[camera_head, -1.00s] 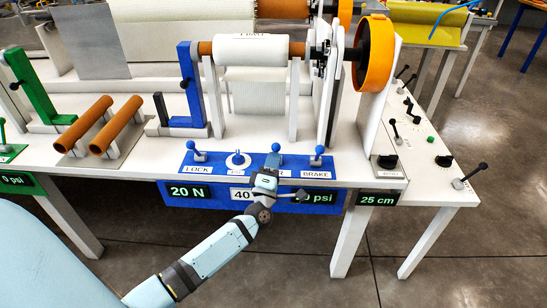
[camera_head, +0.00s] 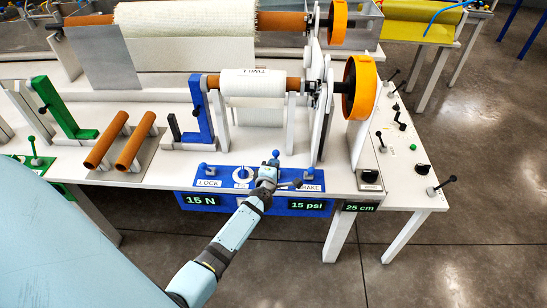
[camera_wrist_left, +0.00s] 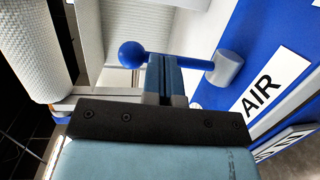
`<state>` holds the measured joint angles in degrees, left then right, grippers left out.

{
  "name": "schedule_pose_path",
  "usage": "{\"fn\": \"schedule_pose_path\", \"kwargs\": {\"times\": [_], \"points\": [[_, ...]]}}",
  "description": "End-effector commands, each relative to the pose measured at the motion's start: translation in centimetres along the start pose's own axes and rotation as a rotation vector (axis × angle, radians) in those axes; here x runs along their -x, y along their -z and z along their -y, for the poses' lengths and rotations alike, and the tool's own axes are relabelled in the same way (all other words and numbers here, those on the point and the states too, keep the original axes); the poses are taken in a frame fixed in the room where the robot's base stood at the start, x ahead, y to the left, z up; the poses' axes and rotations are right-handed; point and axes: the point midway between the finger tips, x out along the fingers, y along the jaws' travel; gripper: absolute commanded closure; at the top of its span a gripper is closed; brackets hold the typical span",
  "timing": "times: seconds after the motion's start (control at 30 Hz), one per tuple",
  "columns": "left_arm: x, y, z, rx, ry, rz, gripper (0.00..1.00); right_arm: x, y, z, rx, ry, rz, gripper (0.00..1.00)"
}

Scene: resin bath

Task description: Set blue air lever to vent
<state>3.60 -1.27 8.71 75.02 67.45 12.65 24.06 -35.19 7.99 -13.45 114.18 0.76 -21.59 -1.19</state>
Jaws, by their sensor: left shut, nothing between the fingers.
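The blue air lever (camera_head: 275,154) is on the blue panel (camera_head: 185,183); its ball end shows just beyond my left gripper (camera_head: 271,164) in the head view. In the left wrist view the lever's blue ball (camera_wrist_left: 131,53) and shaft (camera_wrist_left: 196,63) point left from a grey hub (camera_wrist_left: 228,67), beside the AIR label (camera_wrist_left: 261,96). My left gripper is shut and empty; its fingers (camera_wrist_left: 165,80) are right at the shaft, and I cannot tell whether they touch it. The gripper hides the lever's base and label in the head view. My right gripper is not in view.
Displays read 15 N (camera_head: 200,200) and 15 psi (camera_head: 307,205). A white roll (camera_head: 252,84) and orange wheel (camera_head: 361,88) stand behind.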

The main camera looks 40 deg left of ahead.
Motion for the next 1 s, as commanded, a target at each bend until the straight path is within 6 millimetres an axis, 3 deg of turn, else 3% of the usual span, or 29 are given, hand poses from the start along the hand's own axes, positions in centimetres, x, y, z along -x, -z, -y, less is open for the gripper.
{"fn": "schedule_pose_path", "kwargs": {"times": [0.1,0.4,1.0], "points": [[-0.3,-0.1,-0.5,0.015,0.045,-0.002,1.00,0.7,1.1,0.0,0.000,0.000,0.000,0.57],[-1.4,0.3,-0.6,0.005,0.039,0.000,1.00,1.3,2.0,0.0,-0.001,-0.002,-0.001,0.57],[-3.4,0.7,-0.6,0.006,0.038,0.000,1.00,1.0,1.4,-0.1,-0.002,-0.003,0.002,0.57]]}}
